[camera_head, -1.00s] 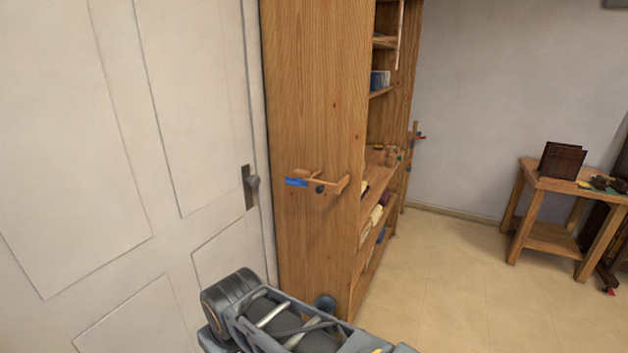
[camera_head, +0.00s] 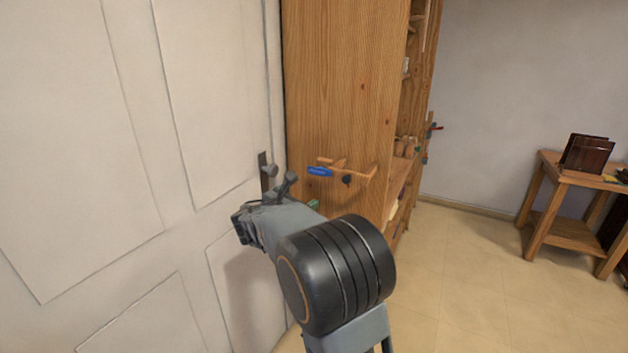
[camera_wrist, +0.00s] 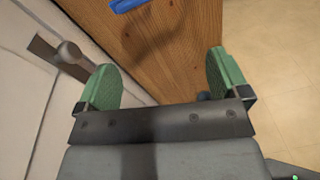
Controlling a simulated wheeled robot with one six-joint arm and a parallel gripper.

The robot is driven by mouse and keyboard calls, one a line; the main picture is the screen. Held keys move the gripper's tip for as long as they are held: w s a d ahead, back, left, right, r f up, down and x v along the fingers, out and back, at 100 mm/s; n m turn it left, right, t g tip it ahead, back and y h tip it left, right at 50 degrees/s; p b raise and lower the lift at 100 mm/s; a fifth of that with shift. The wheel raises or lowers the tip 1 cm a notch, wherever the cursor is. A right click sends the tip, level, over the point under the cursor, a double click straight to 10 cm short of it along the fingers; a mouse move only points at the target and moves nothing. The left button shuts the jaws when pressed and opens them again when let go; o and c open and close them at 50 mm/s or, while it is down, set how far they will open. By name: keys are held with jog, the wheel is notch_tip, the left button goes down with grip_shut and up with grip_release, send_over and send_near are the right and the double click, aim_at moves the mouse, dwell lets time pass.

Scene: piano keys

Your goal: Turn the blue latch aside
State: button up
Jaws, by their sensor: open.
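The blue latch (camera_head: 320,171) is a small blue bar at the left end of a wooden piece on the side of the tall wooden bookcase (camera_head: 340,80). A dark round knob (camera_head: 347,180) sits just under the wooden piece. In the wrist view the blue latch (camera_wrist: 127,4) shows at the top edge, only partly in frame. My gripper (camera_wrist: 162,78) is open with green pads and nothing between them. It is apart from the latch, below it in the picture. In the head view my wrist mostly hides the gripper, and one green pad shows below the latch.
A white panelled door (camera_head: 90,120) stands close on the left. Its metal handle (camera_wrist: 68,57) is near my left finger in the wrist view. A wooden side table (camera_head: 575,190) holds dark books at the right. The floor between is clear.

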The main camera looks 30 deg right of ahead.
aim_at(316, 174)
jog(key=w+d+n, duration=0.1)
jog(key=w+d, duration=0.2)
jog(key=d, duration=0.1)
jog(key=w+d+n+t+p, duration=0.1)
jog(key=w+d, duration=0.2)
jog(key=d, duration=0.1)
jog(key=w+d+p, duration=0.1)
jog(key=w+d, duration=0.2)
jog(key=d, duration=0.1)
jog(key=shift+w+d+r+n+t+h, duration=0.1)
jog(key=shift+w+r+n+t+h, duration=0.05)
jog(key=shift+w+n+t+h, duration=0.25)
jog(key=c, duration=0.9)
jog(key=shift+c, duration=0.2)
